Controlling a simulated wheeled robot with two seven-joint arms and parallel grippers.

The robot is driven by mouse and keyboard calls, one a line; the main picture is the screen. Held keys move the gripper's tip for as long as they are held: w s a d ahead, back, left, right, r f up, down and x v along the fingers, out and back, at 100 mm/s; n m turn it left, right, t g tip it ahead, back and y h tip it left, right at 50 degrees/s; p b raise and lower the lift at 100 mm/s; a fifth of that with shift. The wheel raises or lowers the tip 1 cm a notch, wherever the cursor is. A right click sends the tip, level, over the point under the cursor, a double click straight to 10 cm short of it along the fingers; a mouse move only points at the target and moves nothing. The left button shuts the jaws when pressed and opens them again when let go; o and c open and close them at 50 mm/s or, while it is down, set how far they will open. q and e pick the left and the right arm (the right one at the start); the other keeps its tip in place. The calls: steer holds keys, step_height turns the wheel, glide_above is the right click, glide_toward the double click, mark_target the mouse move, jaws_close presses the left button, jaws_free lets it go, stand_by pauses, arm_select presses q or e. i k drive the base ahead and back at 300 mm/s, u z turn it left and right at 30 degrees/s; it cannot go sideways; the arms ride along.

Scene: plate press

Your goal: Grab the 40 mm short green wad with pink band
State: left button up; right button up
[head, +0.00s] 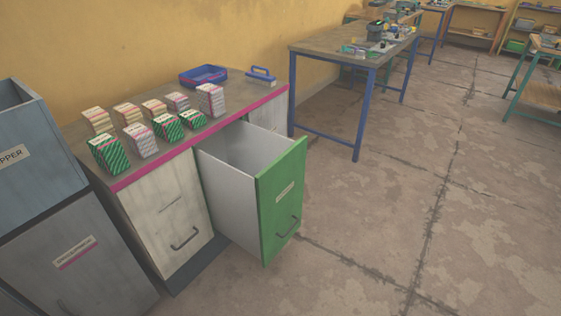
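Several striped wads stand in two rows on the counter (185,140). Three are green: a tall one (105,156) at the front left, a shorter one (167,128) near the middle of the front row, and a low one (193,119) to its right. The wads are too small here to read a size or to tell surely which green one has a pink band. The others are pale pink or tan, such as a pink-white wad (141,141) between the green ones. Neither of my grippers is in view.
A green-fronted drawer (281,203) stands pulled out below the counter, seemingly empty. A blue tray (203,76) and a blue-handled tool (261,76) lie at the counter's back. A blue-grey bin (25,150) stands at left.

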mark_target(191, 117)
steer(key=z, duration=0.05)
steer(key=k, duration=0.5)
steer(key=u, duration=0.65)
steer(key=i, duration=1.1)
steer(key=u, duration=0.1)
